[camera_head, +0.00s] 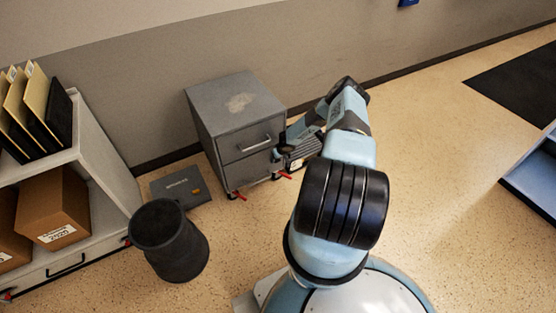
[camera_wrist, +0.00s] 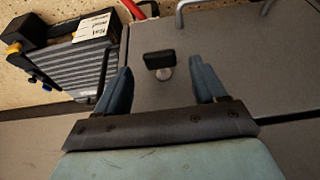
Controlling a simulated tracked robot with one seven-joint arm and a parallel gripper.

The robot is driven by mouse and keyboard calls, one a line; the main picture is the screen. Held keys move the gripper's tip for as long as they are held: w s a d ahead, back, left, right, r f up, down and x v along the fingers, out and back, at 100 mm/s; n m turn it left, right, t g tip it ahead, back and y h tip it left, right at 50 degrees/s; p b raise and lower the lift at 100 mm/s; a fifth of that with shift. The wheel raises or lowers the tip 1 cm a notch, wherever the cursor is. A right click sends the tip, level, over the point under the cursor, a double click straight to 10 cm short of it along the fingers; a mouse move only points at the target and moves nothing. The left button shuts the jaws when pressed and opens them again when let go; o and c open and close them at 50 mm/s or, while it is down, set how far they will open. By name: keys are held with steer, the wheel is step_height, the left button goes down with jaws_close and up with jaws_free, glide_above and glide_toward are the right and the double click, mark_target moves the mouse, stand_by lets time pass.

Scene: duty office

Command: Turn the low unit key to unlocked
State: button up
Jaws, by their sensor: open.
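The low unit (camera_head: 222,117) is a grey two-drawer cabinet on castors against the wall. In the wrist view its grey front (camera_wrist: 240,85) fills the right and middle. A key with a black head (camera_wrist: 159,59) sits in a round silver lock (camera_wrist: 167,73) on that front. The key's head lies about crosswise in the picture. My gripper (camera_wrist: 160,66) is open, with one blue finger on either side of the key and a gap on both sides. In the head view my gripper (camera_head: 284,147) is at the cabinet's right front, and the key is hidden.
A dark ribbed device (camera_wrist: 65,68) with a label stands close beside the cabinet. Drawer handles (camera_head: 255,143) and red castor levers (camera_head: 237,196) stick out. A black bin (camera_head: 170,240), a flat dark box (camera_head: 180,188) and a shelf (camera_head: 103,160) are to the left.

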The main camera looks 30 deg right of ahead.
steer(key=shift+x, duration=1.15)
steer(key=c, duration=1.1)
steer(key=shift+o, duration=0.2)
